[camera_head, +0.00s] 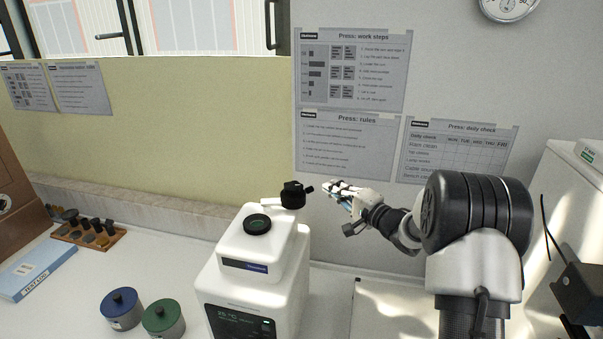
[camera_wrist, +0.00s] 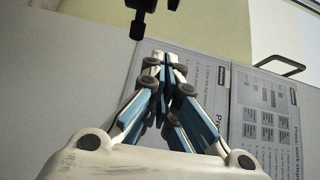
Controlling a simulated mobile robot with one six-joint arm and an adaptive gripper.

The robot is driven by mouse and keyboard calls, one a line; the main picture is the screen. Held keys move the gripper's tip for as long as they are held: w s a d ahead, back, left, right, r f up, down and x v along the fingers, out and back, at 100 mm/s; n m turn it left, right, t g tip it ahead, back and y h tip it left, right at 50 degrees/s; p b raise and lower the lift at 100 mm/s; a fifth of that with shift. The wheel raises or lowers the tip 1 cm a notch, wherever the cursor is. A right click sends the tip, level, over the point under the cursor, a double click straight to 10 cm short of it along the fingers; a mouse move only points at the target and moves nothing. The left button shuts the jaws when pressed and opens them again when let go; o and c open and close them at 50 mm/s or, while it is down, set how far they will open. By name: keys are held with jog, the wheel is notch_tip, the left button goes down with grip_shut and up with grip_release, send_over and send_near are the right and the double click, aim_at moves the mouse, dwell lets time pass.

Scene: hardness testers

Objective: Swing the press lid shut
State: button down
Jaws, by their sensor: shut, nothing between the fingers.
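The white press (camera_head: 250,262) stands on the bench at centre, with a dark round mouth (camera_head: 257,225) on top. The black lid (camera_head: 293,195) is swung out to the right and behind that mouth, at the end of a short white arm (camera_head: 272,203). The mouth is uncovered. My gripper (camera_head: 333,187) is just right of the lid, its fingers pointing left; a small gap seems to separate them. In the wrist view my fingertips (camera_wrist: 165,56) are together and empty, and a black part, apparently of the lid (camera_wrist: 143,15), shows beyond them.
A blue-lidded pot (camera_head: 120,309) and a green-lidded pot (camera_head: 163,317) stand left of the press. A wooden rack (camera_head: 90,233) and a blue box (camera_head: 36,270) lie further left. The wall with posters (camera_head: 348,145) is close behind my gripper.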

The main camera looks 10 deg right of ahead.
aim_at(288, 197)
jog(key=w+a+b, duration=0.2)
jog(key=w+a, duration=0.2)
jog(key=a, duration=0.2)
jog(key=shift+w+a, duration=0.3)
jog(key=shift+w, duration=0.1)
dwell(0.3)
jog(key=shift+a+f, duration=0.1)
